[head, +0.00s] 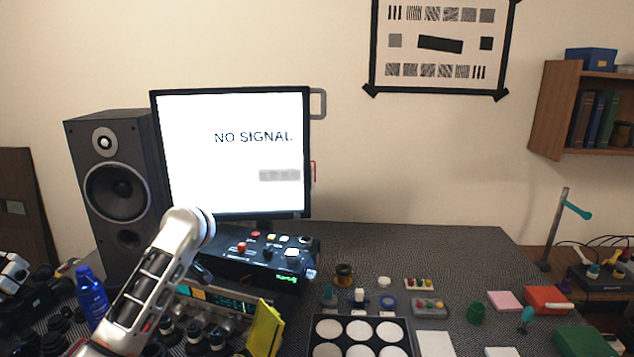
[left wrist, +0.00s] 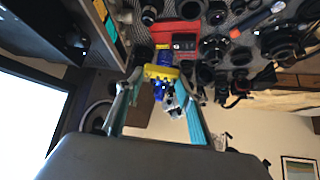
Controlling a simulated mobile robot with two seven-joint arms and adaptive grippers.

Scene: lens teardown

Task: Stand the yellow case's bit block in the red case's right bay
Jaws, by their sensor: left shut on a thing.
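My left gripper (left wrist: 158,82) is shut on a small yellow block (left wrist: 161,72) with blue and dark bits in the left wrist view. That block looks like the bit block. A red case (left wrist: 178,31) lies beyond the fingertips on the table, with a dark insert in one part and a yellow piece at its other end. I cannot tell whether the held block touches the case. In the head view my left arm covers this area, and its fingers and the red case cannot be made out. A yellow panel (head: 265,329), possibly the yellow case, stands tilted right of the arm. My right gripper is not in view.
Several lenses and dark camera parts (left wrist: 281,38) crowd the table around the red case. A blue bottle (head: 91,293) stands left of my arm. A black control box (head: 255,262) sits behind it, before the monitor (head: 235,150). A tray of white discs (head: 312,340) lies right.

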